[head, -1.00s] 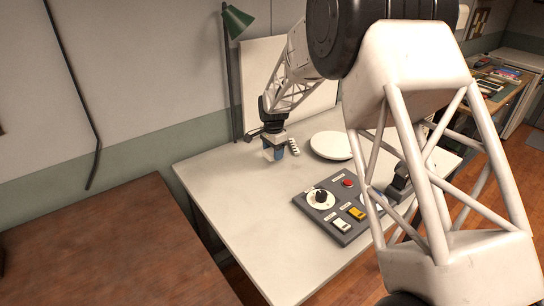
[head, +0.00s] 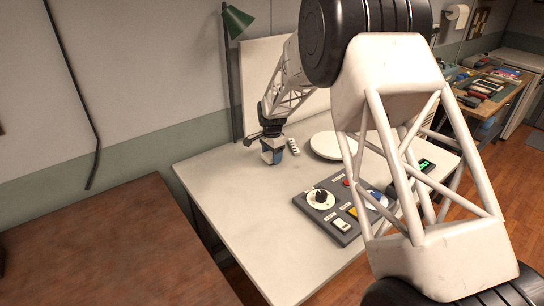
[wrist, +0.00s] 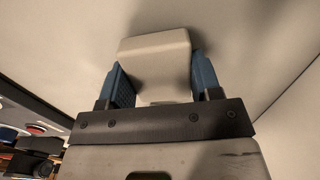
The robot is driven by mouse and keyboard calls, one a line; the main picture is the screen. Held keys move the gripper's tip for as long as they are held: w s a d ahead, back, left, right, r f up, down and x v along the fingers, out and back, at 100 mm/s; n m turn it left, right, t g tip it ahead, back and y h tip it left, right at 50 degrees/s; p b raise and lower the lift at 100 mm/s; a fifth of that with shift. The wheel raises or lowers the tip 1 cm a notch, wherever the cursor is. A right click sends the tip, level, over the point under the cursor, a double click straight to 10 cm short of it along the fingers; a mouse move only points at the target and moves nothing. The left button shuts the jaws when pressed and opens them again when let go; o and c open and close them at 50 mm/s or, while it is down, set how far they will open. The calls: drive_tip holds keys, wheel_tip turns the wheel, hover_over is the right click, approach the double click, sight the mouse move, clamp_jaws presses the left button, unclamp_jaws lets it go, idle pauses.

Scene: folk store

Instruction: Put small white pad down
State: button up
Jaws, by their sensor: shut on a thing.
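The small white pad (wrist: 155,62) is a pale block with rounded corners, held between the two blue fingers of my gripper (wrist: 160,84) in the wrist view. In the head view my gripper (head: 272,156) is low over the back left part of the light table (head: 225,185). The pad is hard to make out there. In the wrist view a pale surface with a soft shadow lies behind the pad. I cannot tell whether the pad touches it.
A white round plate (head: 328,146) lies right of my gripper, with a small ribbed white piece (head: 293,147) between them. A grey control panel (head: 333,222) with a knob and buttons sits nearer. A green lamp (head: 237,20) stands behind. The table's front left is clear.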

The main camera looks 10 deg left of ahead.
drive_tip(key=shift+f, duration=0.35)
drive_tip(key=shift+f, duration=0.15)
drive_tip(key=o, duration=0.9)
wheel_tip(320, 180, up, 12)
idle(0.4)
idle(0.3)
drive_tip(key=shift+r, duration=0.25)
